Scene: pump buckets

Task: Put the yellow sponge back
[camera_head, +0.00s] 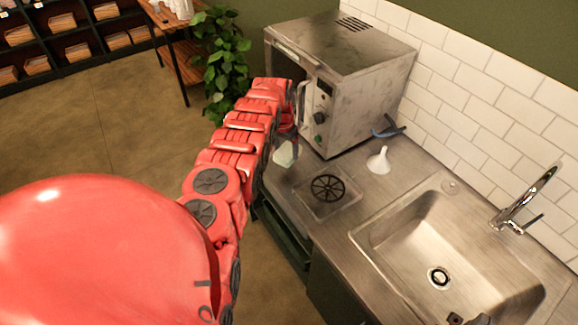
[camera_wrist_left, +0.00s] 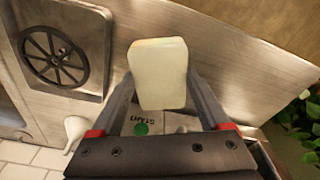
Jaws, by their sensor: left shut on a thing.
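The pale yellow sponge (camera_wrist_left: 158,72) is a rounded block. In the left wrist view it stands between the two fingers of my left gripper (camera_wrist_left: 160,95), which is shut on it. In the head view the sponge (camera_head: 286,153) shows as a small pale patch below the end of my red left arm, over the counter's left edge, beside the steel oven. In the head view the fingers are mostly hidden by the arm. Dark tips at the bottom right edge of the head view may be my right gripper; its jaws cannot be made out.
The steel oven (camera_head: 345,65) stands behind the counter's left part. A round black grate (camera_head: 328,188), a white funnel (camera_head: 379,160) and a blue-grey tool (camera_head: 389,127) are nearby. The sink (camera_head: 440,255) with a tap (camera_head: 525,200) is right. A plant (camera_head: 220,62) stands on the left.

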